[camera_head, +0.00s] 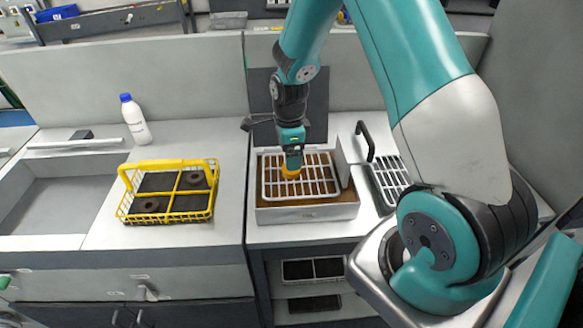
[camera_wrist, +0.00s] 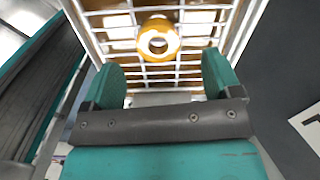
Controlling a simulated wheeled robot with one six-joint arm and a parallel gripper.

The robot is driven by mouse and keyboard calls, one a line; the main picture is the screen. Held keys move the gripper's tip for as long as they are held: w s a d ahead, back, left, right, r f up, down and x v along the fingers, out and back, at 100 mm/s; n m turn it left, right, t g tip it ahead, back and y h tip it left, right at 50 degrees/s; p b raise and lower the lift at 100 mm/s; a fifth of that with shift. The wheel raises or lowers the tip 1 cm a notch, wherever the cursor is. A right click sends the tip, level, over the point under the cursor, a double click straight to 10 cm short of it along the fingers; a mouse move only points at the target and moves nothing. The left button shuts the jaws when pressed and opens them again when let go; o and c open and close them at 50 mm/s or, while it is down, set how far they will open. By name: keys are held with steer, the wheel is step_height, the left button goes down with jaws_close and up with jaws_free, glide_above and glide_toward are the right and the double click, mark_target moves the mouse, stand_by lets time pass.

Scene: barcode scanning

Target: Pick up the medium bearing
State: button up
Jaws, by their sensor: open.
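An orange-yellow ring, which looks like a bearing (camera_head: 290,174), lies on a white wire rack (camera_head: 325,178) in the open tray of the machine. In the wrist view the ring (camera_wrist: 158,24) sits at the top centre, hole facing me. My gripper (camera_head: 292,160) is over the rack, close to the ring and partly hiding it. In the wrist view my gripper (camera_wrist: 163,76) is open and empty, with the ring beyond its fingers. I cannot tell whether they touch. Two dark rings (camera_head: 196,178) (camera_head: 149,205) lie in a yellow basket to the left; which bearing is medium is not clear.
The yellow basket (camera_head: 123,180) has a raised handle and stands on the left counter. A white bottle with a blue cap (camera_head: 136,122) stands behind it. The tray's front wall (camera_head: 305,213), a raised lid and a black handle (camera_head: 366,141) surround the rack area.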

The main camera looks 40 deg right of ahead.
mark_target(287, 174)
step_height(287, 174, down, 5)
steer(key=shift+s+r+p, duration=0.1)
steer(key=shift+s+p, duration=0.05)
steer(key=shift+p, duration=0.9)
steer(key=shift+c, duration=0.5)
steer(key=c, duration=1)
